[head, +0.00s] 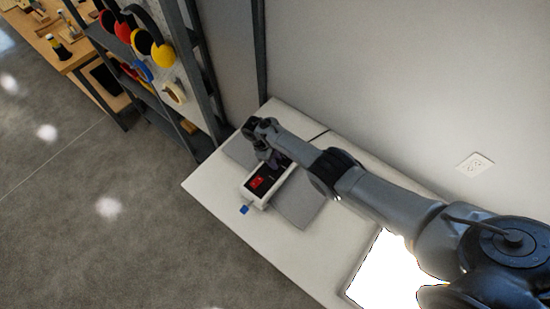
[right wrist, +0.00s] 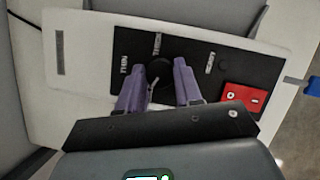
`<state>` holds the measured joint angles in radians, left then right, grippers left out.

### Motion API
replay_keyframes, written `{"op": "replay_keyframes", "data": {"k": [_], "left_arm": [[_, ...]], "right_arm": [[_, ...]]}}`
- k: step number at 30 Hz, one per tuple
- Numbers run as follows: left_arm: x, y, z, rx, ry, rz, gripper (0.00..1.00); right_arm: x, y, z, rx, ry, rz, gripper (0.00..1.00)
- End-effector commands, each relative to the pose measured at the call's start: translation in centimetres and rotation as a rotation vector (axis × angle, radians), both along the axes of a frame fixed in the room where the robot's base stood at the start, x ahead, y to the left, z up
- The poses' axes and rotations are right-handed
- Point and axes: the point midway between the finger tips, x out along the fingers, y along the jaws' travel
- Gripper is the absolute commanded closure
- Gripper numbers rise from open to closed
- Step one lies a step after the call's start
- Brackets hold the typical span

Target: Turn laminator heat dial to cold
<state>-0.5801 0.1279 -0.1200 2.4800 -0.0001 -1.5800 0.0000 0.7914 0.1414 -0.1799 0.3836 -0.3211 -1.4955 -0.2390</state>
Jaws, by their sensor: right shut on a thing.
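The laminator (head: 250,198) is a white unit with a black control panel, standing on the pale table below my right arm. The panel also shows in the right wrist view (right wrist: 200,52), with a round black dial (right wrist: 158,72) and several small white labels around it, too blurred to read. My right gripper (head: 272,160) has its two purple fingers on either side of the dial and is shut on it; in the right wrist view the fingers (right wrist: 160,72) straddle it. A pale line shows on the dial between the fingers. My left gripper is not in view.
A red switch (right wrist: 243,97) sits beside the dial on the panel. A small blue piece (head: 244,209) sticks out at the laminator's near end. Grey flaps (head: 297,208) lie on both sides. A metal shelf with headphones (head: 163,55) stands left of the table (head: 225,202).

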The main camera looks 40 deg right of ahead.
Motion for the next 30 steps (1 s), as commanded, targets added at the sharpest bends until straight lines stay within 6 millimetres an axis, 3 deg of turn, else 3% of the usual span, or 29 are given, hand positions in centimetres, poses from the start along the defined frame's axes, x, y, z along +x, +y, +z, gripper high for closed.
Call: {"op": "replay_keyframes", "data": {"k": [15,30], "left_arm": [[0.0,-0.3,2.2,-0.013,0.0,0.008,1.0],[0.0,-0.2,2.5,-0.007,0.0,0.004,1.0]], "right_arm": [[-0.2,0.1,0.0,0.001,-0.001,0.376,0.96],[-0.2,0.2,-0.1,0.001,-0.002,0.461,0.96]]}}
